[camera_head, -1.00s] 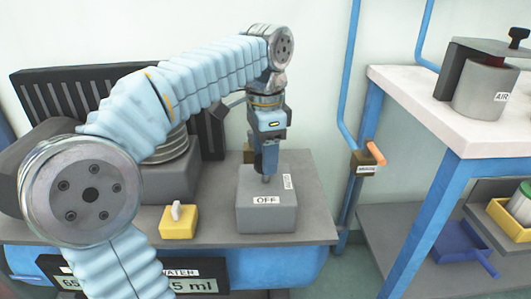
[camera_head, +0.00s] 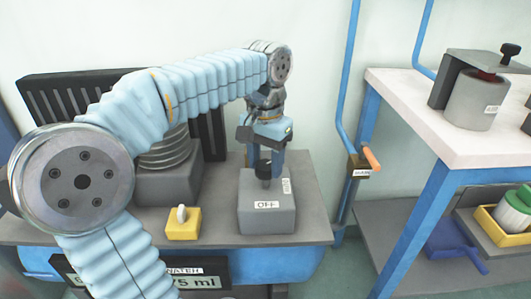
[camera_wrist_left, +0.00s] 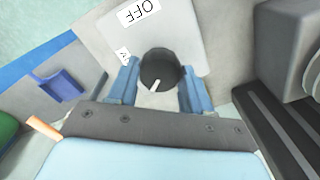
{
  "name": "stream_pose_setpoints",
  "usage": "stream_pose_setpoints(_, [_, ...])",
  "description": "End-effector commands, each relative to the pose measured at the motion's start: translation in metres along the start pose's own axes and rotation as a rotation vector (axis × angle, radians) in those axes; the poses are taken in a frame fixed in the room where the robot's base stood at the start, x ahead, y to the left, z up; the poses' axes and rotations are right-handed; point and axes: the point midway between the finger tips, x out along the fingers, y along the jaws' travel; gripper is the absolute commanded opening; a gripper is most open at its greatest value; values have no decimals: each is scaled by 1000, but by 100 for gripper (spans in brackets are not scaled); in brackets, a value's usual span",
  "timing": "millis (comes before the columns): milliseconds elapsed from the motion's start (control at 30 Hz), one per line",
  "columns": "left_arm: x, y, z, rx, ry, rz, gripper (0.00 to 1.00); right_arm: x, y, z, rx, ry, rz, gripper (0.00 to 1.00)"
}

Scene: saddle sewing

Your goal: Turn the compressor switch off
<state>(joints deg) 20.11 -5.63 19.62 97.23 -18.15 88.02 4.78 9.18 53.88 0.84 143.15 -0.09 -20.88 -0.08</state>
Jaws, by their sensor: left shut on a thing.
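The compressor switch is a grey box (camera_head: 267,215) with an OFF label on its front edge and a second, smaller label near its right edge. A round dark knob (camera_head: 264,169) stands on top. My left gripper (camera_head: 264,163) points down over the box and is shut on the knob. In the left wrist view the knob (camera_wrist_left: 158,66) sits between the two blue fingers. Its white mark faces the gripper base, away from the OFF label (camera_wrist_left: 138,12). My right gripper is not in view.
A yellow block with a pale toggle (camera_head: 183,222) stands left of the switch box on the grey bench top (camera_head: 222,225). A blue pipe with an orange-handled valve (camera_head: 371,158) runs behind to the right. A white-topped table (camera_head: 440,120) stands at the right.

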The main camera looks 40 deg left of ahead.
Motion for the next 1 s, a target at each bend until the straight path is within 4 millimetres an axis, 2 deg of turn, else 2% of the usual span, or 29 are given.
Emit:
stream_pose_setpoints(600, [-2,0,0,-572,2,0,19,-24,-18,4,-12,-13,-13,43])
stream_pose_setpoints(1000, [-1,0,0,-823,3,0,19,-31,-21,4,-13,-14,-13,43])
